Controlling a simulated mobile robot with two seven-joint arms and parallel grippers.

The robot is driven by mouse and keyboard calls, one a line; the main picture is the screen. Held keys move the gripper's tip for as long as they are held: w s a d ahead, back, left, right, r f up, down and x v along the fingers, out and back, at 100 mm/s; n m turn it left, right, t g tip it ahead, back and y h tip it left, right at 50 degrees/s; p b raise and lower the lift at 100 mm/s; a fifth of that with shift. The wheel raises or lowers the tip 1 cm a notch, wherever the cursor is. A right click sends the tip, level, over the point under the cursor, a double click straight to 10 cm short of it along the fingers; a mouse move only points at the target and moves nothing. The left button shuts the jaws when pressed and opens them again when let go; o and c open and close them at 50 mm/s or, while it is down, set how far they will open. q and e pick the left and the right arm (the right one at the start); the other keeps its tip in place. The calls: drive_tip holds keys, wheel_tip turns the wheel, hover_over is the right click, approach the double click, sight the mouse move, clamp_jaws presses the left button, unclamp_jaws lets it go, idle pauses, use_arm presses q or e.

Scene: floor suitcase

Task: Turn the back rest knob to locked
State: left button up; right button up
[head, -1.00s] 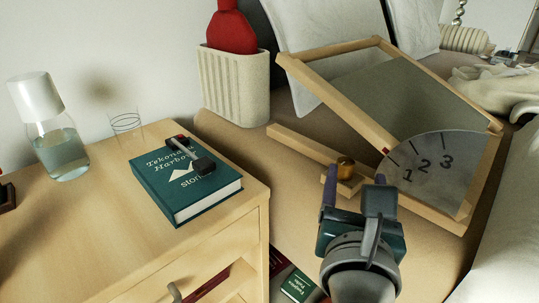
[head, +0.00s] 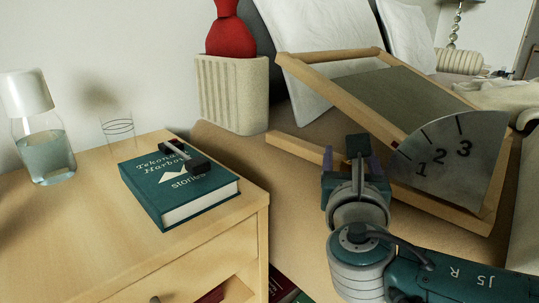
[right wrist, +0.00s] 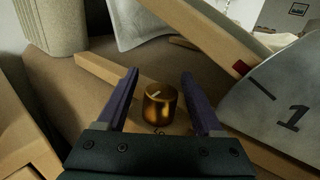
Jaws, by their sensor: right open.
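The brass knob (right wrist: 161,103) with a pale mark line on its top sits on a wooden part of the back rest frame in the right wrist view. My right gripper (right wrist: 160,88) is open, with one finger on each side of the knob and a gap to it. In the head view my right gripper (head: 352,160) covers the knob. The wooden back rest (head: 340,95) is raised at a tilt, with a grey dial plate (head: 455,160) marked 1, 2, 3 and a small red mark beside it. My left gripper is not in view.
A nightstand (head: 80,225) on the left bears a teal book (head: 180,200) with black-ended glasses or a similar item on it, and a carafe (head: 42,145). A ribbed cream container (head: 232,95) with a red bottle stands behind. Pillows lie behind the back rest.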

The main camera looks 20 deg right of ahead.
clamp_jaws()
idle(0.6)
